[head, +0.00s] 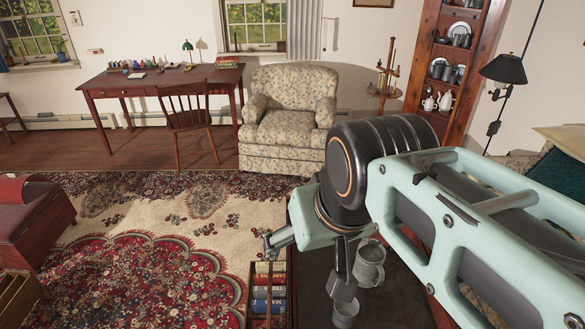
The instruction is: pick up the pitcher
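A grey pewter pitcher (369,264) with a handle stands on the dark tabletop (318,308) low in the head view, partly covered by my arm. My gripper (344,288) points down from the mint-green wrist, just left of the pitcher in the picture. Its dark finger parts overlap each other, so I cannot tell whether it is open or shut, or whether it touches the pitcher. A smaller grey cup-like vessel (345,314) shows below the fingertips, its top partly hidden.
Several books (268,290) stand in a rack left of the tabletop. A floral armchair (285,120), a red desk (150,82) and a wooden chair (188,120) are farther back. A hutch (455,60) holds pewter at right. The patterned rug (140,255) is open floor.

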